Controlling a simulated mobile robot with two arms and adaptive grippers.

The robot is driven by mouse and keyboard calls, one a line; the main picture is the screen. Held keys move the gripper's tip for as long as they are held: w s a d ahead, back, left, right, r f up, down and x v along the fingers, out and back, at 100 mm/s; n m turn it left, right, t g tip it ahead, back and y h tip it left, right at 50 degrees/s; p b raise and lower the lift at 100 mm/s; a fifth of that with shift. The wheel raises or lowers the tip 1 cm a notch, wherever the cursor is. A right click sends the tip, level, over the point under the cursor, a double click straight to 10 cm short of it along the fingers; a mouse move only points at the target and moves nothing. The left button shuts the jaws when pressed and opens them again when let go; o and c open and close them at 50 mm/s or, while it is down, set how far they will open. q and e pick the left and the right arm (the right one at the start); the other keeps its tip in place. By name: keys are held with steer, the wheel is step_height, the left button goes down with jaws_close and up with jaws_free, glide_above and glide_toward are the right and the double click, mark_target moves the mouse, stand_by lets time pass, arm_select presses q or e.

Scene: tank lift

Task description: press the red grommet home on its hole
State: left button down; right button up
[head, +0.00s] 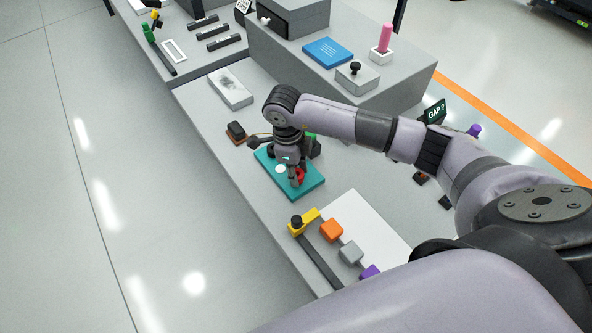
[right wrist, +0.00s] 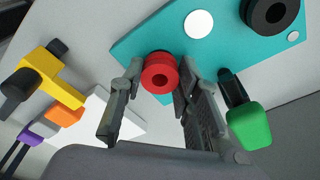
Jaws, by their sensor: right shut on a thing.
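The red grommet (right wrist: 159,77) is a short flanged ring with a dark centre hole. It sits between the fingertips of my right gripper (right wrist: 157,72), which is shut on it. In the head view the red grommet (head: 300,175) shows at the tips of my right gripper (head: 296,180), over the near part of the teal plate (head: 311,189). The plate also fills the top of the right wrist view (right wrist: 145,43). A white round spot (right wrist: 199,24) and a black grommet (right wrist: 270,12) are on the plate. I cannot tell whether the red grommet touches the plate. My left gripper is out of view.
A green-ended piece (right wrist: 248,126) is close beside the right finger. A yellow clamp (head: 305,221) and orange, grey and purple blocks (head: 331,230) stand nearer me by a white sheet (head: 358,220).

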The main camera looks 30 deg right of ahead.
steer(key=shift+f+b, duration=0.2)
steer(key=shift+b, duration=0.2)
stand_by(0.8)
stand_by(0.4)
steer(key=o, duration=1)
steer(key=shift+o, duration=0.2)
steer(key=o, duration=0.5)
steer(key=shift+r, duration=0.15)
